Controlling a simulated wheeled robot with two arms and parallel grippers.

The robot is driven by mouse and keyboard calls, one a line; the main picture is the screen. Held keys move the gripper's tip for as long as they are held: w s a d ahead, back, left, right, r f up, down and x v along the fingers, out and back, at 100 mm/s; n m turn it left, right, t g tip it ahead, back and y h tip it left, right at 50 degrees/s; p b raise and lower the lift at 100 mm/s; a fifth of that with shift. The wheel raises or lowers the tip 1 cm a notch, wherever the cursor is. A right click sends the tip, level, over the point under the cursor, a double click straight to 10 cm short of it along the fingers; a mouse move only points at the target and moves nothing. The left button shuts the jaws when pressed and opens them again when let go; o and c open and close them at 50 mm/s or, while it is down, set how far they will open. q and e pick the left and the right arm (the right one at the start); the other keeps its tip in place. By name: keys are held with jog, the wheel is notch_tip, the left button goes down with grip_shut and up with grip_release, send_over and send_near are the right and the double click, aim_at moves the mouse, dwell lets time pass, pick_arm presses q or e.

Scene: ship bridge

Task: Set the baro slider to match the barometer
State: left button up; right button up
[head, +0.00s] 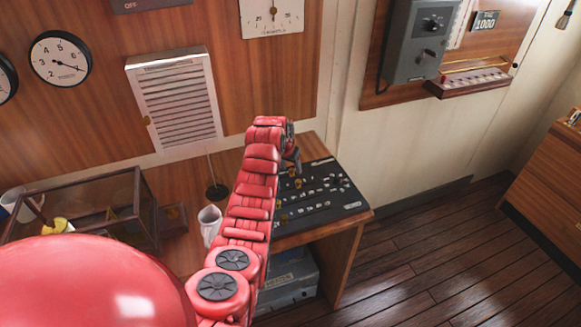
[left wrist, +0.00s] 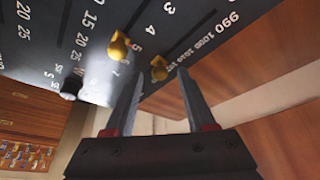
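A slider with a yellow knob (left wrist: 159,68) runs beside a scale with 990 and 1000, which fits the baro slider. Its knob sits near the lower end of its slot, past the 1000 mark; the exact value is unclear. My left gripper (left wrist: 160,75) is open. The knob shows between its fingertips, and I cannot tell whether they touch it. In the head view my left gripper (head: 294,162) is over the panel's left part. My right gripper is not in view. I cannot identify the barometer with certainty.
Another yellow knob (left wrist: 119,45) sits close beside on a scale with 3 to 6, and a dark knob (left wrist: 72,87) lies farther left. A gauge (head: 272,15) hangs above, cut off.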

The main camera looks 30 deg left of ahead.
pick_arm(q)
jog(key=shift+r, duration=0.1)
jog(key=p+v, duration=0.4)
jog(key=v, duration=1.3)
jog(key=shift+r, duration=0.1)
